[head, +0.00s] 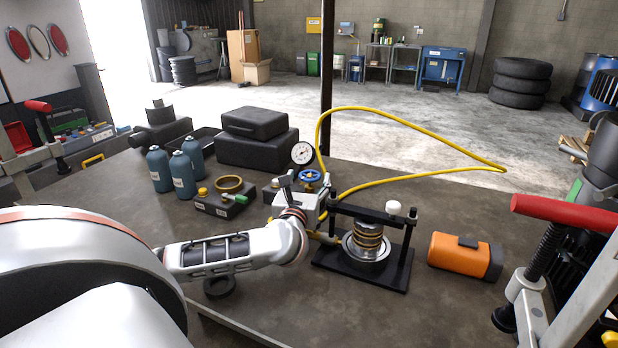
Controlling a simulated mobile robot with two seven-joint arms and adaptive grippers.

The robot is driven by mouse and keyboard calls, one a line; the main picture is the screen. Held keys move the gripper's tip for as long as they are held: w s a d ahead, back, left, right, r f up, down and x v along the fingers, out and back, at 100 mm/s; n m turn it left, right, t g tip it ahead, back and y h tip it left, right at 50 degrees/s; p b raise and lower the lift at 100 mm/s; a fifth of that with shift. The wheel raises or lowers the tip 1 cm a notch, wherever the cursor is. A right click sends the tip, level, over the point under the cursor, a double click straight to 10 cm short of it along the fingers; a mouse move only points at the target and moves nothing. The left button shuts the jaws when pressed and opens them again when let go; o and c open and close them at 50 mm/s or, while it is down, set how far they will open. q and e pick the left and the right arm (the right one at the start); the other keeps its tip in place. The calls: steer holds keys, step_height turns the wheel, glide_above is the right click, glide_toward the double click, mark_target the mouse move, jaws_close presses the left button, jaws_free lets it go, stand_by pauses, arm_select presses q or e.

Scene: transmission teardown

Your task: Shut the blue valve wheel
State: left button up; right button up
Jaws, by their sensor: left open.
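My left forearm reaches in low from the left. My right gripper is not visible.
A black press frame (362,269) with a stack of rings stands right of the block. An orange cylinder (459,254) lies farther right.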

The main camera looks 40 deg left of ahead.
arm_select(q)
steer(key=shift+w+a, duration=0.3)
steer(key=shift+w, duration=0.15)
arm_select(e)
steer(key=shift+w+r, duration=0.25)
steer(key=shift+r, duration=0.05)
arm_select(q)
steer(key=shift+c, duration=0.4)
steer(key=c, duration=1)
steer(key=shift+c, duration=0.2)
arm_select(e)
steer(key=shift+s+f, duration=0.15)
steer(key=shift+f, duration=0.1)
